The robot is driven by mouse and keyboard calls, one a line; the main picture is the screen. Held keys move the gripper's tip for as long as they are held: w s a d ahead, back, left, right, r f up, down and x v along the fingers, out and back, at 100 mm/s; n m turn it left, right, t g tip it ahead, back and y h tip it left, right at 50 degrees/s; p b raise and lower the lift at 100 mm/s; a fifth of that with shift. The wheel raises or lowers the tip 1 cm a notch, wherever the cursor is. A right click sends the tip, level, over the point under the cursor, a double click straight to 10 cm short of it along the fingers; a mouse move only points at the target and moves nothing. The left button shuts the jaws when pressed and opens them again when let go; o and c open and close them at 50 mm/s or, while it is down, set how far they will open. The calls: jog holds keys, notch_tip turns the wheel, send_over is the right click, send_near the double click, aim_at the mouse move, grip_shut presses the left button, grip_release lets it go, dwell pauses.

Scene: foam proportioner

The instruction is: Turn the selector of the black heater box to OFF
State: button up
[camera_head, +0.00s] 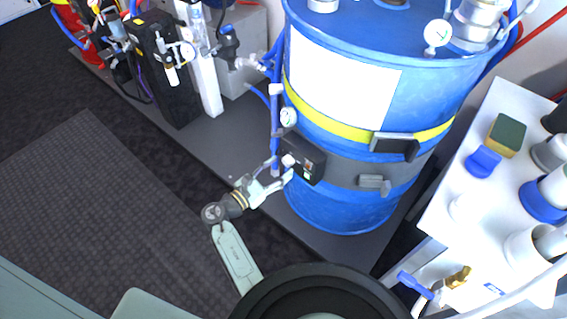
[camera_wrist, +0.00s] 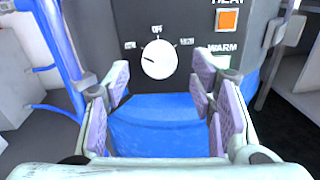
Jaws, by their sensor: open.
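The black heater box (camera_head: 306,160) is mounted on the dark band around the blue drum. In the wrist view its front face (camera_wrist: 190,20) fills the upper middle. Its selector (camera_wrist: 158,60) is a round white knob, with a small dark mark at its left side. OFF is printed above the knob, with small labels to the left and right that I cannot read surely. My gripper (camera_wrist: 162,88) is open and empty. Its padded fingers stand left and right below the knob, apart from it. In the head view my gripper (camera_head: 280,181) is just below and left of the box.
The blue drum (camera_head: 340,205) is behind and below the box. An orange light (camera_wrist: 228,20) and a WARM label are right of the knob. A blue pipe (camera_head: 275,125) with a gauge runs close left of the box. A white bench (camera_head: 440,215) stands right. Dark floor lies left.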

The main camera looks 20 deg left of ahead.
jog(key=shift+x, duration=1.3)
jog(key=shift+c, duration=0.3)
jog(key=c, duration=1.1)
